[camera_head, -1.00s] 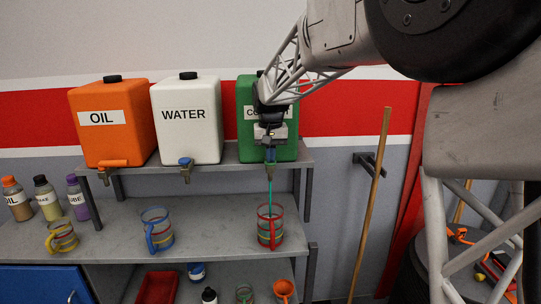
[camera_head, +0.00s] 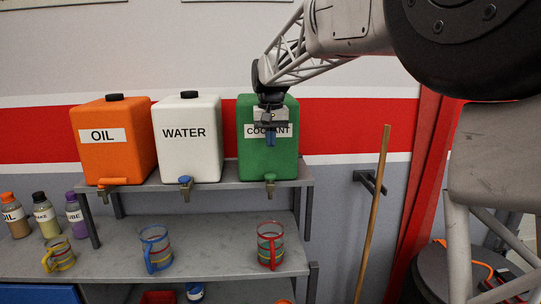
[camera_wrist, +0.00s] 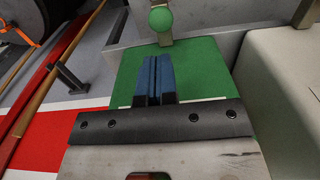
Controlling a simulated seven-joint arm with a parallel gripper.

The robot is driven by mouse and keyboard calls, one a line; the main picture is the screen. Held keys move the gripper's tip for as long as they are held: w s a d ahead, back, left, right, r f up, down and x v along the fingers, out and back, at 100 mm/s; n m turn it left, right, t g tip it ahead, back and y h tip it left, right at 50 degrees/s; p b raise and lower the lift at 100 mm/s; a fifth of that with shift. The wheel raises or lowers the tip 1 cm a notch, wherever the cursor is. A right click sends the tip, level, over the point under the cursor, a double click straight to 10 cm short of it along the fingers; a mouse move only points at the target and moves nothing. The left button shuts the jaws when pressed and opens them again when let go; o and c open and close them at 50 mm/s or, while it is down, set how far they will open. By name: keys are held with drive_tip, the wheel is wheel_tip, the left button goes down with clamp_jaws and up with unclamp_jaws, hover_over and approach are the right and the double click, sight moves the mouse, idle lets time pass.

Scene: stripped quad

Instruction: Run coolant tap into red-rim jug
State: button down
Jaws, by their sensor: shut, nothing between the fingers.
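The green coolant tank (camera_head: 283,164) stands at the right end of the upper shelf. Its tap (camera_head: 270,181) has a green knob, which also shows in the wrist view (camera_wrist: 160,18). No stream shows below the tap. The red-rim jug (camera_head: 270,245) stands upright on the lower shelf, under the tap. It has coloured bands; I cannot tell how much liquid is in it. My gripper (camera_head: 271,140) is in front of the tank's label, above the tap and apart from it. In the wrist view its blue fingers (camera_wrist: 152,78) are together, with nothing between them.
The white water tank (camera_head: 187,155) and orange oil tank (camera_head: 112,160) stand to the left. A blue-rim jug (camera_head: 156,250) and yellow-rim jug (camera_head: 60,255) share the lower shelf (camera_head: 215,255). Several bottles (camera_head: 46,218) stand at its left. A wooden pole (camera_head: 373,215) leans at right.

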drive_tip(key=shift+r, duration=1.6)
drive_tip(key=s+d+f, duration=0.2)
drive_tip(key=s+d, duration=0.1)
drive_tip(key=s, duration=0.5)
drive_tip(key=s+d+f+t, duration=0.1)
drive_tip(key=s+d+f, duration=0.1)
drive_tip(key=s, duration=0.5)
drive_tip(key=s+d+f, duration=0.1)
drive_tip(key=s+d, duration=0.2)
drive_tip(key=s, duration=0.5)
drive_tip(key=s+d+f, duration=0.1)
drive_tip(key=s+f, duration=0.6)
drive_tip(key=s, duration=0.4)
drive_tip(key=s+d+f+t, duration=0.1)
drive_tip(key=s+d+f, duration=0.1)
drive_tip(key=s+f, duration=0.5)
drive_tip(key=s, duration=0.4)
drive_tip(key=shift+s+d+t, duration=0.15)
drive_tip(key=shift+t, duration=0.15)
